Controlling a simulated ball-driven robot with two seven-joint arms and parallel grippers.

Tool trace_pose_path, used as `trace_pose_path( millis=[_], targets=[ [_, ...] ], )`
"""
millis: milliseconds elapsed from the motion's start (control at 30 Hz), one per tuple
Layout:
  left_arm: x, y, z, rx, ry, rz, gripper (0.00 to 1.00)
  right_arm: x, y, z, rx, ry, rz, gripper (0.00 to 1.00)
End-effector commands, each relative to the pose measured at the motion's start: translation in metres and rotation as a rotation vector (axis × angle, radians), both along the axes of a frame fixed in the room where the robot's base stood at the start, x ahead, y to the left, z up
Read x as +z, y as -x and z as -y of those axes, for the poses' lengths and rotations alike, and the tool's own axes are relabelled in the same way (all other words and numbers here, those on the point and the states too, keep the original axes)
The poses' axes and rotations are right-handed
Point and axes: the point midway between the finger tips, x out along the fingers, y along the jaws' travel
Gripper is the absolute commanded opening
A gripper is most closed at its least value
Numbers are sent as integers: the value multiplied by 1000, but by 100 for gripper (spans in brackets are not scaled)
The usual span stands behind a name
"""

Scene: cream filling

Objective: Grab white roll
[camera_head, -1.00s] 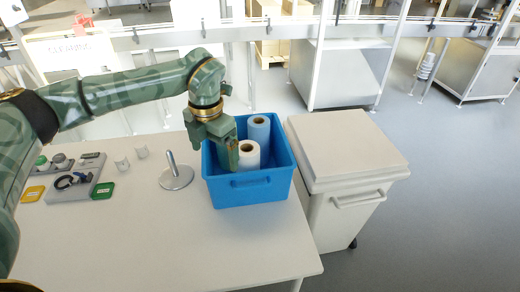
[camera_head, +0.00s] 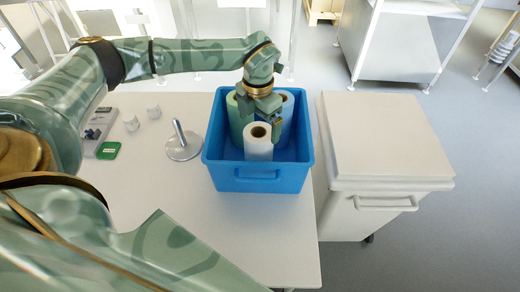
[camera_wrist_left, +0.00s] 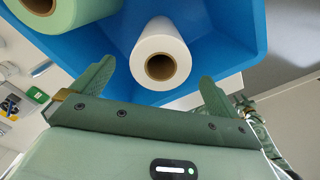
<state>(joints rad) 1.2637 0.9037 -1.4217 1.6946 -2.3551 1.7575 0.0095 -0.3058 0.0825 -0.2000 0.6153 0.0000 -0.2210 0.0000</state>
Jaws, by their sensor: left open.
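The white roll (camera_head: 258,148) stands upright in the front part of a blue bin (camera_head: 258,178), with its brown core facing up. My left gripper (camera_head: 262,108) is open and empty, just behind the white roll in the head view. In the left wrist view the white roll (camera_wrist_left: 160,35) shows beyond and between the two open fingers (camera_wrist_left: 155,82); I cannot tell whether they touch it. A pale green roll (camera_head: 235,118) stands at the bin's left, and a blue roll (camera_head: 288,108) is partly hidden behind the gripper. My right gripper is not in view.
A metal stand with an upright rod (camera_head: 183,145) is left of the bin. A white lidded cabinet (camera_head: 385,140) stands right of the table. The table front (camera_head: 220,225) is clear.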

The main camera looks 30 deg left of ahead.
Motion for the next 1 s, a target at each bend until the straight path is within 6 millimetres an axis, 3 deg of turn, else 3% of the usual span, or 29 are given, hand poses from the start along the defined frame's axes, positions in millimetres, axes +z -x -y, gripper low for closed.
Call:
trace_pose_path(
  millis=[267,500,733,767,1000],
  targets=[
    [-22,0,0,0,1,-1,99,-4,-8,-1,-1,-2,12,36],
    [-61,-1,1,-1,1,-2,99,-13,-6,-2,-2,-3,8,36],
    [-64,-1,1,0,0,0,99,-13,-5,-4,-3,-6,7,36],
    [-64,-1,1,0,0,0,96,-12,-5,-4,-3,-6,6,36],
    [-64,-1,1,0,0,0,30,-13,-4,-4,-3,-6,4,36]
  ],
)
